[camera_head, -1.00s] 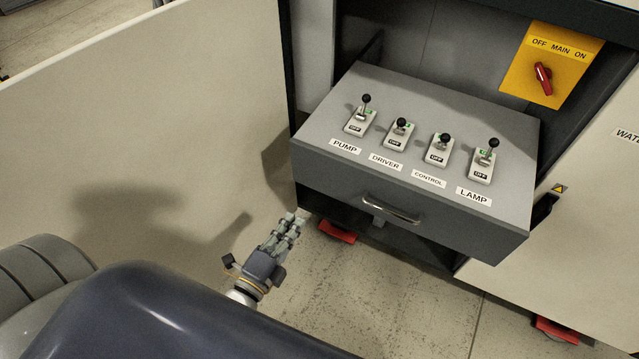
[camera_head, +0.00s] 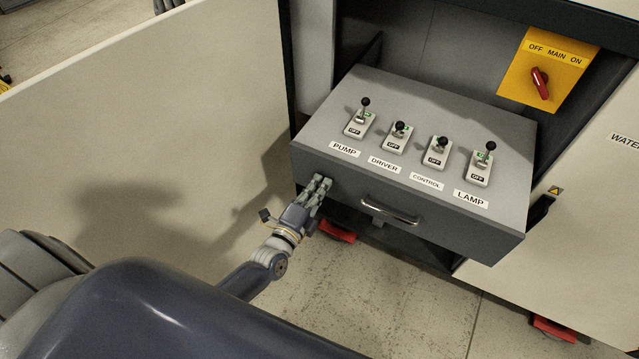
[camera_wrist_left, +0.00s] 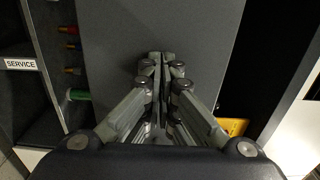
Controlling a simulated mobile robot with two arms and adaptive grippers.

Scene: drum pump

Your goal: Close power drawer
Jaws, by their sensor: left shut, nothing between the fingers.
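The power drawer (camera_head: 335,130) is a grey box that juts out of the cabinet in the head view. Its top carries several lever switches labelled PUMP, DRIVER, CONTROL and LAMP. A metal handle (camera_head: 390,211) is on its front face. My left gripper (camera_head: 322,184) is shut and empty, with its fingertips at the left part of the drawer front, left of the handle. In the left wrist view the shut fingertips (camera_wrist_left: 161,58) show against a dark grey panel; I cannot tell whether they touch it. My right gripper is not in view.
An open beige door (camera_head: 150,130) stands to the left of the drawer. A yellow main switch plate (camera_head: 550,68) with a red knob is on the right. Red feet (camera_head: 337,231) are under the cabinet. The floor in front is clear. A SERVICE label (camera_wrist_left: 20,64) shows in the left wrist view.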

